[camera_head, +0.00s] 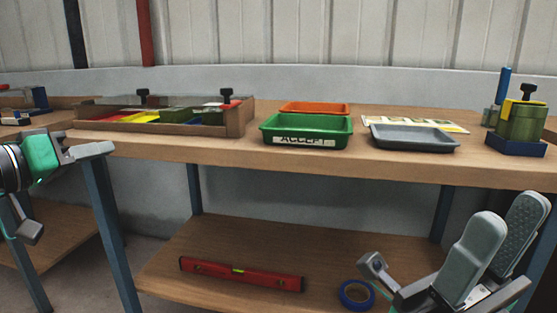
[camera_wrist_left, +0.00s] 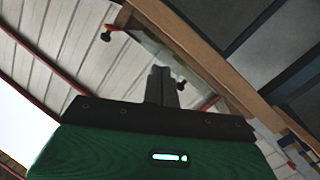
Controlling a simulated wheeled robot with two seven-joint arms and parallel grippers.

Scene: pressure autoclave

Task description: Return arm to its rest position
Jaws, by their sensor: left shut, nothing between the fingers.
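My left gripper (camera_head: 95,151) is at the left edge of the head view, in front of the left end of the workbench. Its fingers are together and hold nothing. In the left wrist view the closed dark fingers (camera_wrist_left: 163,87) stand up from the green wrist housing, with nothing between them. My right gripper (camera_head: 505,232) is at the lower right, in front of the lower shelf. Its two grey fingers stand apart, with no object visible between them.
The workbench (camera_head: 200,148) bears a partitioned wooden tray (camera_head: 236,122), a green ACCEPT bin (camera_head: 265,133), an orange bin (camera_head: 315,107), a grey tray (camera_head: 415,144) and a green vessel (camera_head: 522,124) on a blue base. A red level (camera_head: 240,274) and blue tape (camera_head: 356,295) lie on the shelf below.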

